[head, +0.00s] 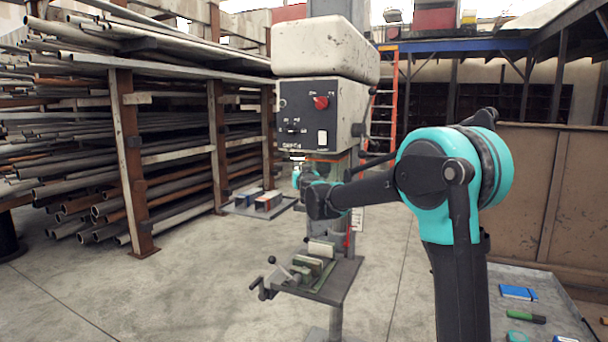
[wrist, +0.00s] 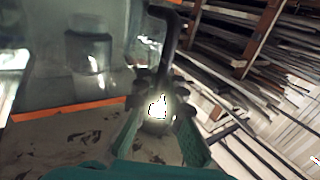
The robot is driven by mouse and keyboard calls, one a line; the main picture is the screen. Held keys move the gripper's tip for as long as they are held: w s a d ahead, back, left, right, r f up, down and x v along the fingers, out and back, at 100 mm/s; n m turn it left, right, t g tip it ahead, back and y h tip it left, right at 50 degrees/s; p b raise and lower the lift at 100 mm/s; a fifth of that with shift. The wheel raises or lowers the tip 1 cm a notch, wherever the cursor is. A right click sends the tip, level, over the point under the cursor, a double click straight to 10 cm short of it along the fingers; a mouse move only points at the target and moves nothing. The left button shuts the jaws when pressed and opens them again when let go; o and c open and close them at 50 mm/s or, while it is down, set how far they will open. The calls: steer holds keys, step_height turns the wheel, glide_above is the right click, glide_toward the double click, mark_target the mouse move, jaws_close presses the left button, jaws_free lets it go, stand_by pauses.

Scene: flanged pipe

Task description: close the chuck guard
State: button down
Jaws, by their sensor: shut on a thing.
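The drill press (head: 322,90) stands in the middle of the head view. Its chuck guard looks like a clear panel with an orange edge (wrist: 66,110), filling the left of the wrist view. A grey cylinder, likely the chuck (wrist: 88,52), shows through the panel. My gripper (wrist: 158,100) is shut on a dark bent rod (wrist: 168,45) beside the panel, apparently the guard's handle or bracket. A bright glare hides the exact contact. In the head view my arm covers most of the guard and gripper below the drill head.
The press table (head: 340,280) with a vise (head: 307,267) lies below my arm. Pipe racks (head: 125,130) stand at the left. A bench (head: 540,285) with small items is at the right front. The floor at left front is clear.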

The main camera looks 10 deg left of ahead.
steer(key=shift+w+a, duration=0.1)
steer(key=shift+a, duration=0.15)
steer(key=c, duration=1.6)
jaws_free()
steer(key=shift+d, duration=0.1)
steer(key=v, duration=1.2)
